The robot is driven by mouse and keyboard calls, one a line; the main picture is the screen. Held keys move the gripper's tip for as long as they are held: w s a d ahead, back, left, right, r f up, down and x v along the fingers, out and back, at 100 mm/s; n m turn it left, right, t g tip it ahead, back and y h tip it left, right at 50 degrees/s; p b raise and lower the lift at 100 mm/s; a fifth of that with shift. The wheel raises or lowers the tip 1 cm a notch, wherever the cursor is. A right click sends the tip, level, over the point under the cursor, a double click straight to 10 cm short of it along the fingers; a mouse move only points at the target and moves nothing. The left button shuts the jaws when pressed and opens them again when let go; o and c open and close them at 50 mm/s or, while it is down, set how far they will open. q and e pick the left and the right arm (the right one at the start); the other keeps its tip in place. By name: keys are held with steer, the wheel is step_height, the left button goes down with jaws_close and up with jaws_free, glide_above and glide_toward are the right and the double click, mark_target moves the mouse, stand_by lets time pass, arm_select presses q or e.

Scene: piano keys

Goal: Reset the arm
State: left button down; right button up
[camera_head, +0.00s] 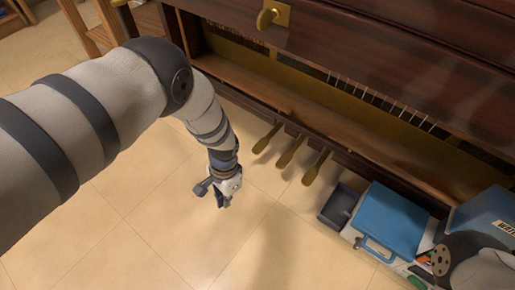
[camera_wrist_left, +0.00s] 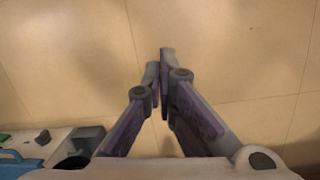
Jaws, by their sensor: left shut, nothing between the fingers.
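My left arm (camera_head: 105,95) comes in from the left and bends down toward the floor. My left gripper (camera_head: 222,203) hangs over the bare tiles, in front of the piano (camera_head: 400,60) and its pedals. In the left wrist view, the fingertips of my left gripper (camera_wrist_left: 160,68) are together, with nothing between them. My right gripper is not in view.
Several brass pedals (camera_head: 292,150) stick out from the piano's base. A blue case (camera_head: 390,222) and other items stand at the lower right. A wooden piece of furniture (camera_head: 100,28) is at the upper left. The tiled floor (camera_head: 130,235) around the gripper is clear.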

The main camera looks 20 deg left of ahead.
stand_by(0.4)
